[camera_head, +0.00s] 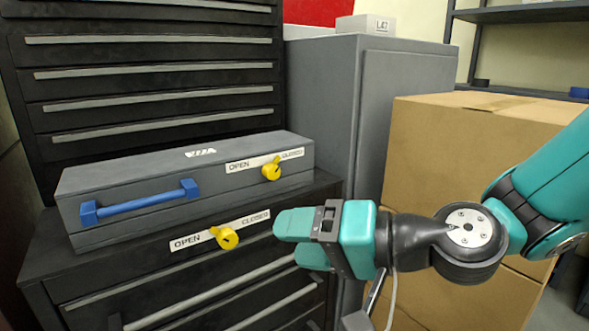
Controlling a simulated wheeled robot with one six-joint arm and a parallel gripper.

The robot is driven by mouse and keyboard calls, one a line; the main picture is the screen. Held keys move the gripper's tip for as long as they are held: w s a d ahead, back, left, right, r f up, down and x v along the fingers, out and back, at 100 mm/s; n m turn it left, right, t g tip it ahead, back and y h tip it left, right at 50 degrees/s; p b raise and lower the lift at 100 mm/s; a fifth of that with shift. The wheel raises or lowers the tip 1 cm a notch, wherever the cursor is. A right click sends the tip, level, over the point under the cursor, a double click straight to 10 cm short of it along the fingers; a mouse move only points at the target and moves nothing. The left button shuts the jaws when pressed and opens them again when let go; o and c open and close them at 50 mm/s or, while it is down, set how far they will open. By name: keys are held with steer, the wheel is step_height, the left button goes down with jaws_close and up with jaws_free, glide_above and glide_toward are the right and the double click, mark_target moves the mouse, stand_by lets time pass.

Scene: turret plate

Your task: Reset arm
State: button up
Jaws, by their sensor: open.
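My arm, teal and black, comes in from the right edge. My gripper (292,242) points left, with its two teal fingers apart and nothing visible between them. Its upper finger is in front of the black drawer cabinet, just right of the lower yellow knob (228,238). In this view there is a small gap between the fingertip and that knob; the depth between them is hard to tell. The gripper hides part of the cabinet's right side.
A grey case (140,224) with a blue handle (140,202) and an upper yellow knob (271,170) sits on the cabinet (50,265). Labels read OPEN and CLOSED. A grey locker (325,110) stands behind. Cardboard boxes (450,150) stand behind my arm at right.

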steer(key=s+d+f+n+g+h, duration=0.3)
steer(key=s+d+n+g+h, duration=0.3)
steer(key=s+d+h, duration=0.55)
step_height(320, 180, up, 25)
steer(key=d+y+p, duration=0.1)
steer(key=p, duration=2.4)
steer(key=shift+s+d+p, duration=0.25)
steer(key=shift+d+p, duration=0.05)
steer(key=shift+d, duration=0.05)
steer(key=shift+f+y, duration=0.1)
steer(key=shift+y, duration=0.15)
